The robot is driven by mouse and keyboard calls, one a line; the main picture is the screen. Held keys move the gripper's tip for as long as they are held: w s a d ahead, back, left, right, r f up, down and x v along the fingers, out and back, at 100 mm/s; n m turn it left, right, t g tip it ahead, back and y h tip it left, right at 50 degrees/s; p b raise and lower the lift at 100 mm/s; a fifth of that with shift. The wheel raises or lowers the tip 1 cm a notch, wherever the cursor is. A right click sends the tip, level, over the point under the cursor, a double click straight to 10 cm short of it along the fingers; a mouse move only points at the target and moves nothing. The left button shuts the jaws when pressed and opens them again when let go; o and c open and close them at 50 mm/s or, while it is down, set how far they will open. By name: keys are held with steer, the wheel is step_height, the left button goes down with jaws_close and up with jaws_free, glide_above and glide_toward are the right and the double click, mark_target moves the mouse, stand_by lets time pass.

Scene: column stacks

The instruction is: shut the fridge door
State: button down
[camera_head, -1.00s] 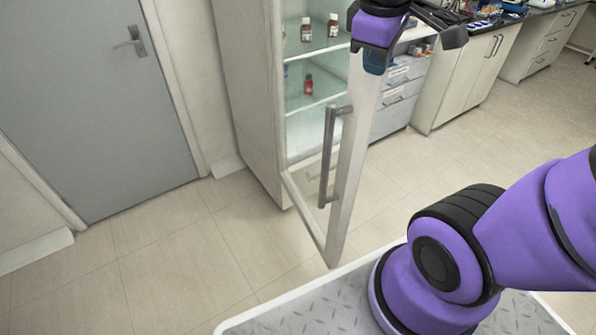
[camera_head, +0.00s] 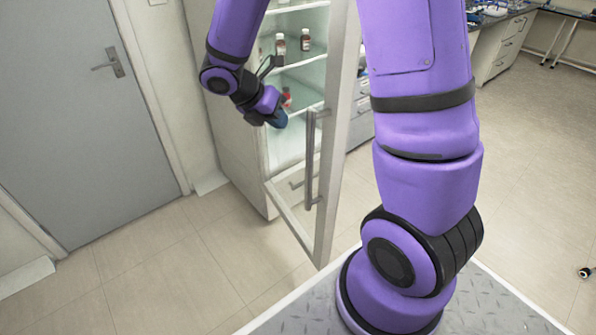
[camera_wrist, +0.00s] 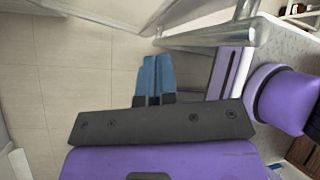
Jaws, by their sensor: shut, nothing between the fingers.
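The fridge door (camera_head: 337,130) stands open, swung out towards me. It is a glass door in a pale frame. Its upright metal handle (camera_head: 311,165) is near the free edge. My gripper (camera_head: 279,121) is shut and empty, to the left of the handle in the head view, and looks apart from it. In the wrist view, my gripper's blue fingers (camera_wrist: 155,74) lie together and point over the floor. A metal bar, apparently the handle (camera_wrist: 207,38), is to their right. The fridge (camera_head: 232,150) stands behind, its top out of view.
Bottles (camera_head: 305,40) stand on the fridge shelves. A grey room door (camera_head: 90,110) is to the left. White cabinets (camera_head: 497,50) line the back right. The floor (camera_head: 160,275) left of the fridge is clear.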

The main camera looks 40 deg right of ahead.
steer(key=w+a+f+n+h, duration=0.1)
steer(key=w+f+n, duration=0.1)
steer(key=f+n, duration=0.5)
steer(key=w+a+f+n+h, duration=0.15)
steer(key=f+n, duration=0.25)
steer(key=f, duration=0.4)
glide_toward(302, 169)
steer(key=s+d+f, duration=0.2)
steer(key=s+d, duration=0.1)
steer(key=s, duration=0.2)
steer(key=shift+d+n+y, duration=0.25)
steer(key=shift+d+n, duration=0.05)
steer(key=shift+d, duration=0.45)
